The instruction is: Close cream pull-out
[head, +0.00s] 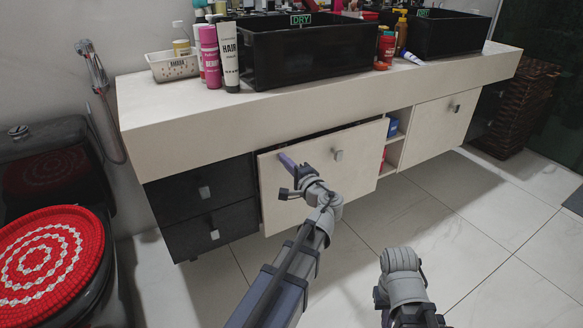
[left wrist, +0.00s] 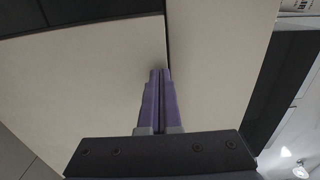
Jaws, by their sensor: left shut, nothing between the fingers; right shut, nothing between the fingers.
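Dark drawers (head: 203,192) are left of the pull-out. An open shelf and another cream front (head: 433,128) are to its right. The counter (head: 300,110) overhangs above, with black sinks and bottles. A toilet with a red cover (head: 45,258) stands left.

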